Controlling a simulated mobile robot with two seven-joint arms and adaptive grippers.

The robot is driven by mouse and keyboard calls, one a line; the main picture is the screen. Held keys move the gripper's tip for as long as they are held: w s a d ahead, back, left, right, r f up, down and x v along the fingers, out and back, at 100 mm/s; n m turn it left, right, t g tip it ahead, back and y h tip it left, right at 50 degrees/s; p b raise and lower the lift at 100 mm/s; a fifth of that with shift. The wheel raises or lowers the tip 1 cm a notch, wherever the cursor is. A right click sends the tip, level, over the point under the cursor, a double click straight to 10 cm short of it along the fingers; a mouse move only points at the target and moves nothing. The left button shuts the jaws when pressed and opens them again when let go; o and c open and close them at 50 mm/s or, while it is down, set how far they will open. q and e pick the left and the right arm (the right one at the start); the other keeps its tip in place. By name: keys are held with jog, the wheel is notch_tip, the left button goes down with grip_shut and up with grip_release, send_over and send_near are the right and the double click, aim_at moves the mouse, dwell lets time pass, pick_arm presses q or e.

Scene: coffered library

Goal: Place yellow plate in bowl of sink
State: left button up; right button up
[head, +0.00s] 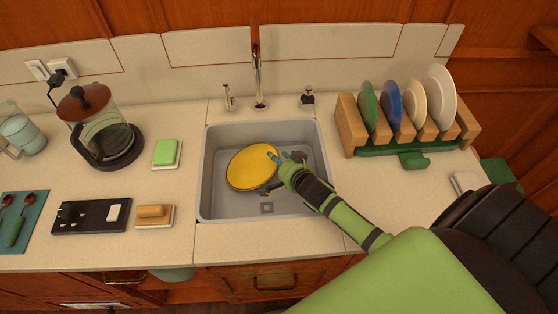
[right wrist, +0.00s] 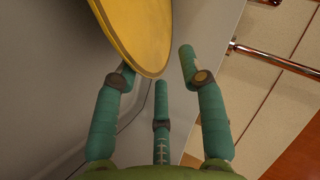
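The yellow plate (head: 250,168) is inside the grey sink bowl (head: 212,200), left of the middle of the basin. I cannot tell whether it lies flat or leans. My right gripper (head: 276,170) reaches into the sink at the plate's right edge. In the right wrist view the plate (right wrist: 145,30) has its rim between the spread fingers of my right gripper (right wrist: 155,75). A gap shows between the rim and the right-hand finger, so the gripper looks open. My left gripper is not in view.
A faucet (head: 259,80) stands behind the sink. A wooden rack (head: 348,128) with several plates is at the right. A French press (head: 100,125), green sponge (head: 166,152), brush (head: 154,213) and dark tray (head: 80,215) are left of the sink. The counter in front is clear.

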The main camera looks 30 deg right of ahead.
jog(key=shift+r, duration=0.1)
jog(key=v, duration=1.2)
dwell(0.4)
